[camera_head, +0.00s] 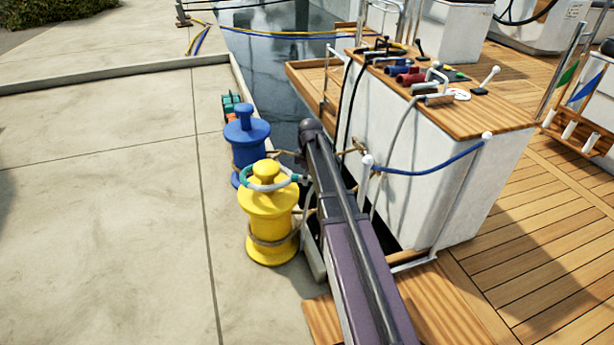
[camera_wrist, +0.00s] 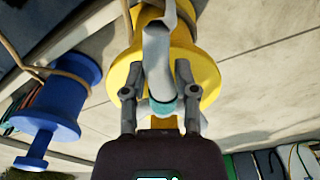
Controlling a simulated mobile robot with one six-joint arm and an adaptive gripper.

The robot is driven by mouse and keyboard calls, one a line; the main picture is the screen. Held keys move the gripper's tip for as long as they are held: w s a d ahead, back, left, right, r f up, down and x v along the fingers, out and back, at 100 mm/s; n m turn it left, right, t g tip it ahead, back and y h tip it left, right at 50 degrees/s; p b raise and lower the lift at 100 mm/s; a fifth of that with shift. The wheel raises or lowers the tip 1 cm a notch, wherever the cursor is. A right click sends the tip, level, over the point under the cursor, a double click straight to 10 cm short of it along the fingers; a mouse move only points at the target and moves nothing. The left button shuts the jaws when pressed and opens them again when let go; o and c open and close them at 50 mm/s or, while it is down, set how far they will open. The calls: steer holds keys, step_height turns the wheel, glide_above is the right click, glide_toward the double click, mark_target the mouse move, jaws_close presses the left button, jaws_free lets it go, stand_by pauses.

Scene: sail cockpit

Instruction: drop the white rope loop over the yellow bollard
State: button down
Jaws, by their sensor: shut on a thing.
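The yellow bollard (camera_head: 269,220) stands on the concrete quay, with a narrow knob on top. The white rope loop (camera_head: 268,188) with teal bands shows around the bollard's knob, close above its wide upper flange. I cannot tell whether it rests on the flange. My gripper (camera_head: 304,179) is just right of the knob, mostly hidden by my arm. In the wrist view my gripper (camera_wrist: 160,106) is shut on the white rope loop (camera_wrist: 158,55) near a teal band, with the yellow bollard (camera_wrist: 200,67) behind it.
A blue bollard (camera_head: 246,143) stands just behind the yellow one; it also shows in the wrist view (camera_wrist: 62,95). A brown rope (camera_head: 272,241) wraps the yellow bollard's waist. The boat's white console (camera_head: 430,165) and wooden deck (camera_head: 560,220) lie right. The quay at left is clear.

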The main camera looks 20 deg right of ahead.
steer(key=shift+f+b, duration=1.5)
steer(key=shift+f, duration=0.3)
steer(key=shift+c, duration=1.5)
jaws_free()
